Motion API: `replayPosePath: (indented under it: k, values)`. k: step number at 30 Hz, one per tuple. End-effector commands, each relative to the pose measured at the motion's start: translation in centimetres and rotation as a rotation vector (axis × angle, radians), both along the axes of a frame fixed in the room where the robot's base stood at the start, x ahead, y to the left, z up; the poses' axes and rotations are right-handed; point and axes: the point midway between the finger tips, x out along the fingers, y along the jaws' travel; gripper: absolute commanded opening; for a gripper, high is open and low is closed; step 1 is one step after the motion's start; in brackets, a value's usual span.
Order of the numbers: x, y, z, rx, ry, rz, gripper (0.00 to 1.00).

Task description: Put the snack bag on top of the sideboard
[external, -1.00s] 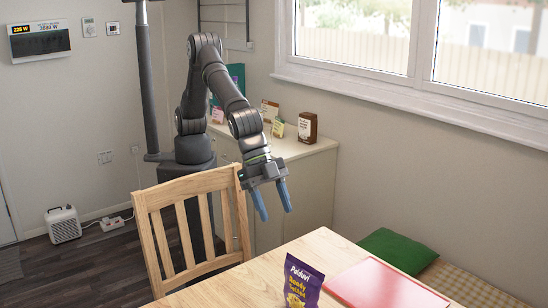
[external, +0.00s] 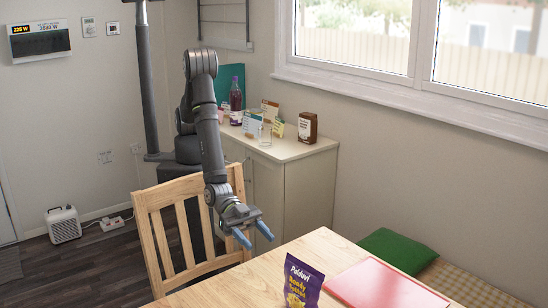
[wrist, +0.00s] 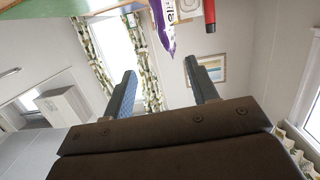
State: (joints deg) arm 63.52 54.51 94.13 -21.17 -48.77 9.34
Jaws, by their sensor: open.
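The purple snack bag (external: 303,283) stands upright on the wooden table (external: 248,284) at the bottom of the external view. It also shows in the wrist view (wrist: 163,22), cut off by the top edge. My gripper (external: 254,240) is open and empty above the table's far edge, in front of the chair back and apart from the bag. In the wrist view its two fingers (wrist: 163,92) stand apart with nothing between them. The cream sideboard (external: 290,152) stands against the wall behind my gripper. Its top carries several items.
A red board (external: 385,284) lies on the table right of the bag. The wooden chair (external: 160,228) stands at the table's far side. On the sideboard are a dark bottle (external: 236,94), a brown packet (external: 307,127), a clear jar (external: 265,133) and small cards. The sideboard's front top edge looks clear.

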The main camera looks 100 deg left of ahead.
Motion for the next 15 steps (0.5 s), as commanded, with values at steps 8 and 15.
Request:
replayPosePath:
  k: [8,15]
  values:
    - [0.8,0.9,-0.3,-0.015,-0.058,0.04,0.53]
    - [4.0,-2.4,-0.9,-0.016,-0.056,0.039,0.53]
